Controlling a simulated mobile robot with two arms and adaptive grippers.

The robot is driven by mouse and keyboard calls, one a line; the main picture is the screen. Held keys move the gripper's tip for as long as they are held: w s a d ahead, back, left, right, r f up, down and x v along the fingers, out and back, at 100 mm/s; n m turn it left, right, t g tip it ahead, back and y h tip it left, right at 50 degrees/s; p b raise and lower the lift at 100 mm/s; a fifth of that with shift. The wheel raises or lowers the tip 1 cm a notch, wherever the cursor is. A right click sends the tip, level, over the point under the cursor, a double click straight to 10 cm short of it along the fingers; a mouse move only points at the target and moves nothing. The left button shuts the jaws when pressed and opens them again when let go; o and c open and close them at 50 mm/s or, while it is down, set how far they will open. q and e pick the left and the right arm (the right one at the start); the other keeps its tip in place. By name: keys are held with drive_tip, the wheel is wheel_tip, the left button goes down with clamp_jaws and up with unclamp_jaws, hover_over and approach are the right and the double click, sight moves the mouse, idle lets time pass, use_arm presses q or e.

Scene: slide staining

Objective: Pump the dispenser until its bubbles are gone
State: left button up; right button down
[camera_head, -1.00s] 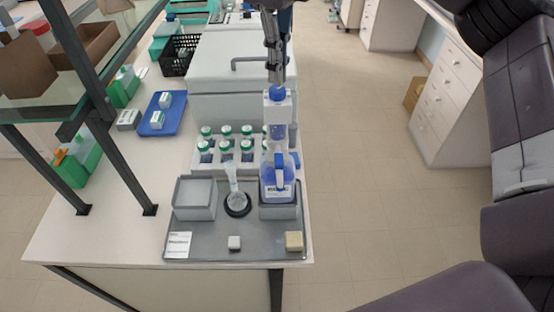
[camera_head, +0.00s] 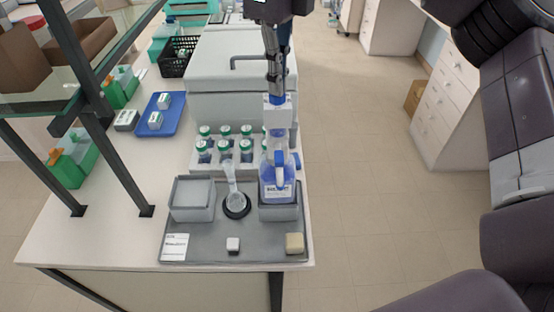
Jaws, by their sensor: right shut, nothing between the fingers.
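The dispenser (camera_head: 277,185) is a bottle of blue liquid with a white and blue pump head (camera_head: 278,112). It stands upright in the right-hand grey holder on the tray. Any bubbles in it are too small to make out. My right gripper (camera_head: 277,90) comes down from above, shut and empty, with its fingertips at the top of the pump head, apparently touching it. A clear flask (camera_head: 233,190) stands on a black ring just left of the dispenser. My left gripper is not in view.
The grey tray (camera_head: 205,245) also holds an empty-looking grey box (camera_head: 192,200), a label card and two small blocks. Several green-capped bottles (camera_head: 225,147) stand behind, before a large white machine (camera_head: 230,95).

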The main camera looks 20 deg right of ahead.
drive_tip(key=shift+f+b, duration=0.4)
drive_tip(key=shift+f, duration=0.5)
idle(0.4)
drive_tip(key=shift+r+p, duration=2.15)
drive_tip(key=shift+r, duration=0.7)
drive_tip(key=shift+f, duration=0.2)
drive_tip(key=shift+f+b, duration=1.9)
drive_tip(key=shift+f, duration=0.65)
